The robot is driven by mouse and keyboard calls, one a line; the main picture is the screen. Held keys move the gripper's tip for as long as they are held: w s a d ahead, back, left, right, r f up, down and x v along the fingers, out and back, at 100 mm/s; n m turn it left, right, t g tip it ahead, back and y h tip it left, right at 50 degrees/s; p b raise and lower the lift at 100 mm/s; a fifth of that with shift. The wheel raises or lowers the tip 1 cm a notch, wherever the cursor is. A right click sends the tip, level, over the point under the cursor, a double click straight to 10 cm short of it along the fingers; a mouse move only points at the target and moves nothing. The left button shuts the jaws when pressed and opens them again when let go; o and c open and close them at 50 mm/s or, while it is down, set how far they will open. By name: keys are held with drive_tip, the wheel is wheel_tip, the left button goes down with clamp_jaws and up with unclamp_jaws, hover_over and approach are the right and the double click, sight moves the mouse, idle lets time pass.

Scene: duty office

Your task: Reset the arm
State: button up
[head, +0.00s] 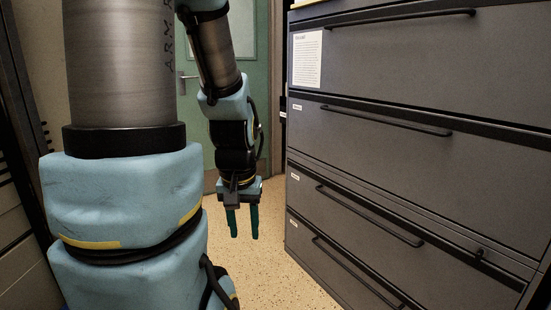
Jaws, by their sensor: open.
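My gripper (243,225) hangs in the middle of the head view and points down. Its two dark teal fingers are apart, with nothing between them. My arm has light blue covers and grey metal links; it fills the left and centre of the view. The gripper is left of the filing cabinet and appears apart from it, with the speckled floor showing behind and below.
A dark grey filing cabinet (400,165) with several drawers and long handles fills the right side. A paper notice (307,58) is on its top drawer. A green door (192,105) stands behind my arm. Speckled floor (265,270) lies clear beside the cabinet.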

wheel_tip(320, 180, up, 16)
drive_tip(key=p, duration=1.4)
